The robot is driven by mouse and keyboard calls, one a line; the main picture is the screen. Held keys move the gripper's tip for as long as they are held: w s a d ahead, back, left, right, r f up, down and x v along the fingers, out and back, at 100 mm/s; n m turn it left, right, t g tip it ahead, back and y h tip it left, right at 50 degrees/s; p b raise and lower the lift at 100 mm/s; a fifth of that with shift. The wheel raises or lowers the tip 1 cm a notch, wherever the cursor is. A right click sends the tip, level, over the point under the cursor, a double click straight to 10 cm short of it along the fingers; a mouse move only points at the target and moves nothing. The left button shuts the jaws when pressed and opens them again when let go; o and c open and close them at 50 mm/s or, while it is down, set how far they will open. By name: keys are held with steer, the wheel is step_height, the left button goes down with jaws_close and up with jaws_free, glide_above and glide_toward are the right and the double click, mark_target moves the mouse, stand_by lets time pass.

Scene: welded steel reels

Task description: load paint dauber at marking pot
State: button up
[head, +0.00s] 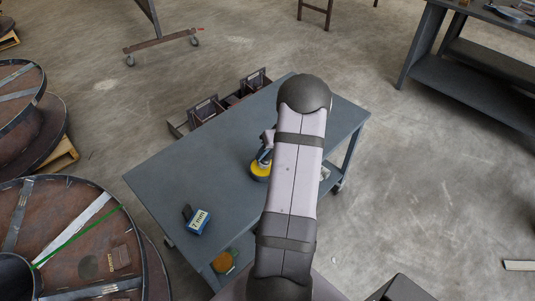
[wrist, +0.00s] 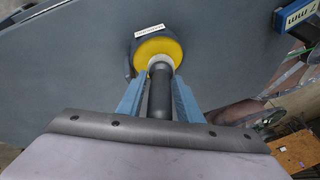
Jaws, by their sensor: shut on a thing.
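The marking pot (wrist: 160,46) stands on the blue-grey table, with a yellow face, a dark body and a small white label in the wrist view. It also shows in the head view (head: 260,172), left of my arm. My gripper (wrist: 160,82) is shut on the paint dauber (wrist: 160,95), a dark cylinder held between blue fingers. The dauber's pale end (wrist: 160,63) overlaps the pot's yellow face in the wrist view. I cannot tell whether it touches or enters the pot. My arm hides part of the gripper in the head view.
A blue "7 mm" block (head: 198,220) stands on the table (head: 170,175) at its near left. Dark open bins (head: 205,108) sit beyond the table's far edge. Large rusty reels (head: 75,235) stand at left. A dark workbench (head: 470,80) is at upper right.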

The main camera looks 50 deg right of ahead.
steer(key=shift+f+b, duration=0.45)
steer(key=shift+b, duration=0.25)
stand_by(2.4)
steer(key=shift+r+p, duration=1.85)
steer(key=shift+r, duration=1.75)
steer(key=shift+d, duration=0.2)
steer(key=shift+d+f+m, duration=0.1)
steer(key=shift+f+m, duration=0.1)
steer(key=shift+m, duration=0.2)
steer(key=s+a+f+m, duration=0.1)
steer(key=s+a+f, duration=0.2)
steer(key=a, duration=0.1)
steer(key=w+a+r+n+p, duration=0.1)
steer(key=a+r, duration=0.3)
steer(key=a, duration=0.6)
steer(key=w+a+r+n+y+p, duration=0.1)
steer(key=w+a+r+n, duration=0.2)
steer(key=a, duration=0.8)
steer(key=w+a+r+n+g+y+p, duration=0.1)
steer(key=w+a+r+n, duration=0.1)
steer(key=a+r, duration=0.4)
steer(key=a+n, duration=0.1)
steer(key=a, duration=0.3)
steer(key=shift+w+a+r, duration=0.2)
steer(key=shift+a+r, duration=0.15)
steer(key=shift+a, duration=0.05)
